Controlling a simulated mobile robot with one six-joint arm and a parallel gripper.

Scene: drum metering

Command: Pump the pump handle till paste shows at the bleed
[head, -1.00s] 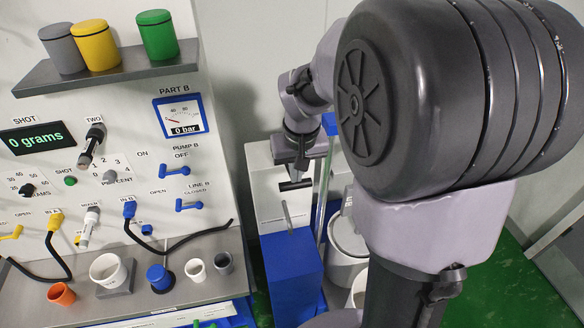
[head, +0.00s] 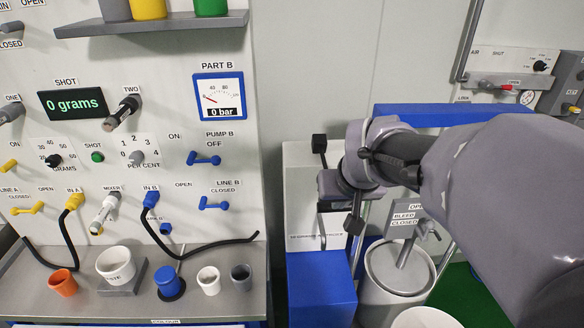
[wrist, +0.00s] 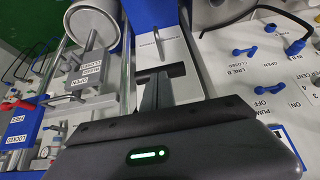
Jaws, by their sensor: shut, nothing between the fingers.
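My gripper (wrist: 160,82) is shut and empty, pointing down over the white-topped unit beside the panel. It is small and partly hidden by my arm in the head view. The bleed plate (head: 404,220), marked open and closed, is to the right, above a round drum (head: 398,270). Its small grey lever (head: 429,230) shows beside it. The bleed outlet is too small to tell whether paste shows.
A blue box (head: 320,290) stands in front of the white unit. The panel (head: 165,60) on the left carries blue valve levers, hoses and a gauge reading 0 bar. Cups stand on its shelf. My arm hides much of the right side.

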